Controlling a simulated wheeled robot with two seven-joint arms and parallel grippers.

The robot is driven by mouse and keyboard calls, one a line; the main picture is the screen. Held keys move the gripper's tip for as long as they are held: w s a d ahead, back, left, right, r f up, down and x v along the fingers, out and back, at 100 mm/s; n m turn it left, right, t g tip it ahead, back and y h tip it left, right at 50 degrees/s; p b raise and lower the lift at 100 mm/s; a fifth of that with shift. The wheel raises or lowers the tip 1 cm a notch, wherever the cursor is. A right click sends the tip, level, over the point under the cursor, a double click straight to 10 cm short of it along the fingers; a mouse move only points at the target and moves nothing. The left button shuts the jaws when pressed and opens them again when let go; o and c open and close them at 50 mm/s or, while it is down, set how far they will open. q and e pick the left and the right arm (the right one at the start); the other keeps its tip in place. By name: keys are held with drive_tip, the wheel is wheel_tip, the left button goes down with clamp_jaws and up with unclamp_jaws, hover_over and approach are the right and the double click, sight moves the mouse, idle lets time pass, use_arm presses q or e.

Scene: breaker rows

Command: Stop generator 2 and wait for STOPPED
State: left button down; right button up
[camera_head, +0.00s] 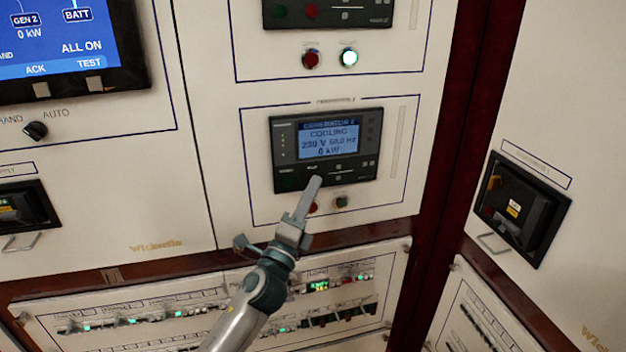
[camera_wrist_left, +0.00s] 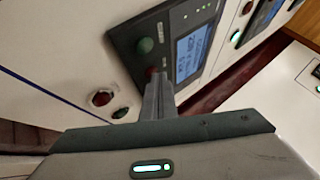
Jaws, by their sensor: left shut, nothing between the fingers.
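The generator 2 controller (camera_head: 325,150) is a dark panel on the white cabinet, its blue screen (camera_head: 329,140) reading GENERATOR 2, COOLING, 239 V 50.0 Hz, 0 kW. My left gripper (camera_head: 316,181) is shut and empty, its tips at the lower edge of the controller by the red stop button. In the left wrist view the gripper (camera_wrist_left: 158,84) points at the red button (camera_wrist_left: 151,73), mostly hidden behind the tips; I cannot tell whether they touch. A green button (camera_wrist_left: 145,46) sits beside it. My right gripper is not in view.
Below the controller are a red lamp (camera_head: 313,207) and a dark lamp (camera_head: 341,201). Another controller (camera_head: 328,12) is above, with a lit white-green lamp (camera_head: 348,58). Breaker rows (camera_head: 325,295) lie below. A rotary breaker (camera_head: 517,209) is on the right cabinet.

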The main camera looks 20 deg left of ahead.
use_arm(q)
drive_tip(key=shift+s+d, duration=0.35)
drive_tip(key=shift+s, duration=0.3)
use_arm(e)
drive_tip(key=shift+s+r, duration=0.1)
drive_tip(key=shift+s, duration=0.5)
use_arm(q)
drive_tip(key=s+d, duration=0.1)
drive_tip(key=s, duration=0.1)
drive_tip(key=s+d+p, duration=0.1)
drive_tip(key=s+d, duration=0.1)
drive_tip(key=shift+s, duration=0.1)
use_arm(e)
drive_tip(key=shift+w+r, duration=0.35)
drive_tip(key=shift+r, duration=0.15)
use_arm(q)
drive_tip(key=shift+a, duration=0.1)
